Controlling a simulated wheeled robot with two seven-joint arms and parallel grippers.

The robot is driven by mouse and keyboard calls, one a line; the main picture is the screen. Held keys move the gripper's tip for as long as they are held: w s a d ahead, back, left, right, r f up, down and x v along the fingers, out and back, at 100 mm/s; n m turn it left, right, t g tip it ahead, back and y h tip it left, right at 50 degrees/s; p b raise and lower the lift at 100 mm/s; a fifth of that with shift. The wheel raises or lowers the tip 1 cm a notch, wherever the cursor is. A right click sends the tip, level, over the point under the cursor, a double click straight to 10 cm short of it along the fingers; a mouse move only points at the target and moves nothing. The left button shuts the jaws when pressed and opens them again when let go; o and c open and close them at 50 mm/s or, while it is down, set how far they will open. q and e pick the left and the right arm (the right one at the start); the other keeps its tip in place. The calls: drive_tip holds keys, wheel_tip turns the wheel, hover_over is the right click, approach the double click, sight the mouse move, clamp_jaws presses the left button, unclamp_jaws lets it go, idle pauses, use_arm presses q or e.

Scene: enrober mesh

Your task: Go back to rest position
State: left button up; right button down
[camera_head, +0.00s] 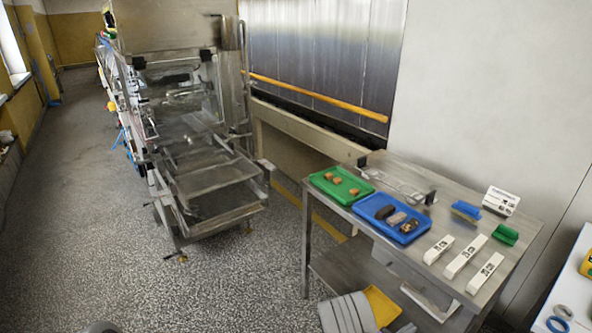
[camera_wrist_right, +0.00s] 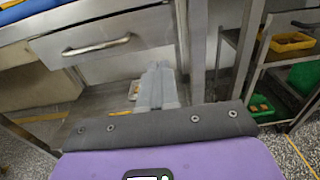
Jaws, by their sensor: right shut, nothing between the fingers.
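My right gripper (camera_wrist_right: 158,68) shows in the right wrist view. Its light grey fingers are together with nothing held between them. They are in front of the lower part of a steel table, to the right of a drawer (camera_wrist_right: 85,45) with a metal handle and beside a table leg. My left gripper is not in view.
The table carries a green tray (camera_head: 352,194), a blue tray (camera_head: 368,212) and three white blocks (camera_head: 463,257). Another table (camera_head: 565,298) stands at the right edge. A steel machine (camera_head: 205,170) stands left. The speckled floor (camera_head: 100,230) is clear at lower left.

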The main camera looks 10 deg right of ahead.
drive_tip(key=s+a+f+m+g+y, duration=0.45)
drive_tip(key=s+f+g, duration=0.2)
drive_tip(key=s, duration=0.35)
drive_tip(key=s+a+f+m+g+y, duration=0.3)
drive_tip(key=s+f+m+g, duration=0.3)
drive_tip(key=s, duration=0.5)
drive_tip(key=s+a+f+m+y+b, duration=0.1)
drive_tip(key=s+a+f+m+y, duration=0.2)
drive_tip(key=a, duration=0.4)
drive_tip(key=s+a+f+m+y, duration=0.1)
drive_tip(key=a+m+y, duration=0.2)
drive_tip(key=a+y, duration=0.35)
drive_tip(key=w+a+r+m+t+y+p, duration=0.1)
drive_tip(key=w+a+r+m+t+y, duration=0.1)
drive_tip(key=w+a+m+t, duration=0.3)
drive_tip(key=shift+w+a+r+m+y, duration=0.25)
drive_tip(key=shift+w+a+m+y, duration=0.4)
drive_tip(key=shift+a+m, duration=1.4)
